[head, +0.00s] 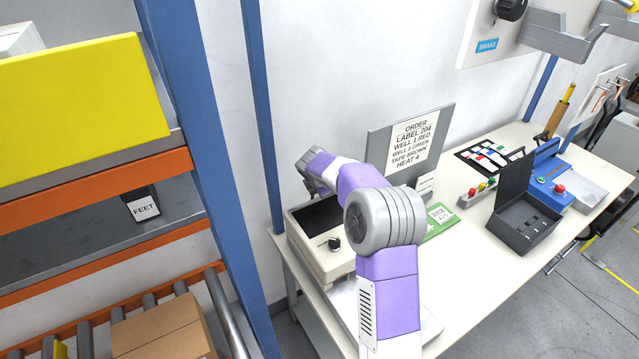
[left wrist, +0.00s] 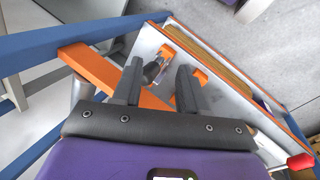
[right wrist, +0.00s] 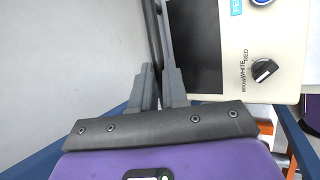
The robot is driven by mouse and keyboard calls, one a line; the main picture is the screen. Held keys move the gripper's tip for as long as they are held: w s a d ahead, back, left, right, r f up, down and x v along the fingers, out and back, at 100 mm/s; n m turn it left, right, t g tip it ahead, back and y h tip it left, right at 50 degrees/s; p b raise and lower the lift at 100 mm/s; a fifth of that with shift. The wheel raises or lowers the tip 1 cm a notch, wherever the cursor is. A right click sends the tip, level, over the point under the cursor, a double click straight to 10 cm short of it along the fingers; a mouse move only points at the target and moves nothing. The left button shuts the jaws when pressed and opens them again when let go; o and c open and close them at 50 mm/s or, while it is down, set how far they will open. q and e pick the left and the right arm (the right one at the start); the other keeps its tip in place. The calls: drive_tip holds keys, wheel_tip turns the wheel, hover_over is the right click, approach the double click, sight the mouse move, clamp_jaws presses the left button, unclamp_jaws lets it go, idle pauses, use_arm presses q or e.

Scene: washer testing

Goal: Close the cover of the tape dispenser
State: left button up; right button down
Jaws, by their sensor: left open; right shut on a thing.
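The tape dispenser (head: 332,268) is a beige box with a dark opening and a black knob (head: 334,243), at the left end of the table. The right wrist view also shows its beige face (right wrist: 283,70), knob and tape colour words. My right gripper (right wrist: 161,68) is shut on a thin dark strip (right wrist: 152,25), apparently the cover's edge, beside the dark opening (right wrist: 196,45). In the head view my right arm hides most of the cover area, and the fingertips cannot be made out. My left gripper (left wrist: 158,78) is open and empty, outside the head view.
A grey stand with an order sheet (head: 412,140) is behind the arm. A green card (head: 440,219), a button strip (head: 478,192) and a dark open-lidded box (head: 523,224) lie to the right. An orange beam (left wrist: 90,65) is near my left gripper.

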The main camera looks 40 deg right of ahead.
drive_tip(key=shift+s+f+b, duration=0.35)
drive_tip(key=shift+s+f, duration=0.05)
drive_tip(key=shift+s, duration=0.1)
drive_tip(key=c, duration=1.1)
unclamp_jaws()
drive_tip(key=v, duration=0.7)
drive_tip(key=shift+s+a+r, duration=0.15)
drive_tip(key=shift+s+r, duration=0.05)
drive_tip(key=shift+r, duration=0.05)
